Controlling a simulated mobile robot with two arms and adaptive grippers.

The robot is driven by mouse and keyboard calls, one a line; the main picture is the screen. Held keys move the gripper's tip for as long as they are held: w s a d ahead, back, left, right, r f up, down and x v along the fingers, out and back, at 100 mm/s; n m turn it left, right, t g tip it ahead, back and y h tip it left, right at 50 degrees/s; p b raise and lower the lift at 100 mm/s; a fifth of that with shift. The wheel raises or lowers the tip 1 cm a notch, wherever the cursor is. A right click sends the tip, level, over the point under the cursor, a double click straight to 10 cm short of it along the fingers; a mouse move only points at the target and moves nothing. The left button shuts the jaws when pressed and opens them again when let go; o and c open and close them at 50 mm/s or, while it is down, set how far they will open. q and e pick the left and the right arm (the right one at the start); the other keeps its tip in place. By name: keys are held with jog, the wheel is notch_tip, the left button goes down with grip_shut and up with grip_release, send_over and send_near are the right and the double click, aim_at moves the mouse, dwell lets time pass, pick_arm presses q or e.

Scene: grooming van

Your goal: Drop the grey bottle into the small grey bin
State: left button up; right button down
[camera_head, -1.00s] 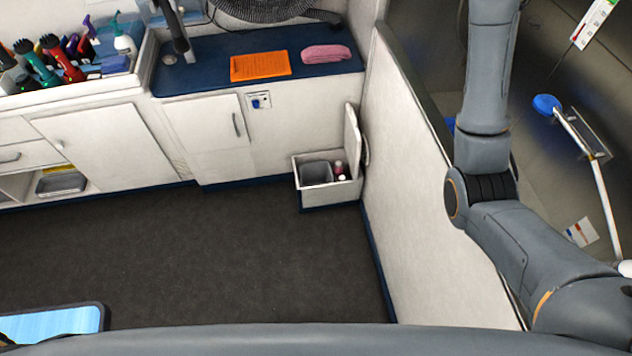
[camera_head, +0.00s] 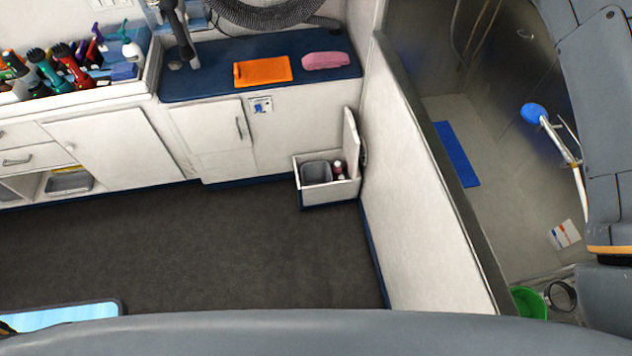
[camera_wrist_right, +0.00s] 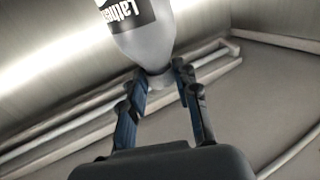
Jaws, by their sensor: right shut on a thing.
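In the right wrist view my right gripper (camera_wrist_right: 160,82) is shut on the narrow end of a grey bottle (camera_wrist_right: 145,40). The bottle has a black label with white letters, and its far end is cut off by the top of the picture. The small grey bin (camera_head: 316,172) stands inside an open white box at the foot of the cabinets in the head view. The right gripper and the bottle are outside the head view; only part of my right arm shows at the right edge. My left gripper is not in view.
The open white box (camera_head: 328,190) has a raised lid (camera_head: 351,138) and small bottles (camera_head: 339,170) beside the bin. A white partition (camera_head: 415,190) separates it from the wash area with a blue mat (camera_head: 456,153) and green bucket (camera_head: 529,302). Dark floor (camera_head: 220,250) is clear.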

jog(key=shift+s+r, duration=0.2)
jog(key=shift+r, duration=0.15)
jog(key=shift+w, duration=0.1)
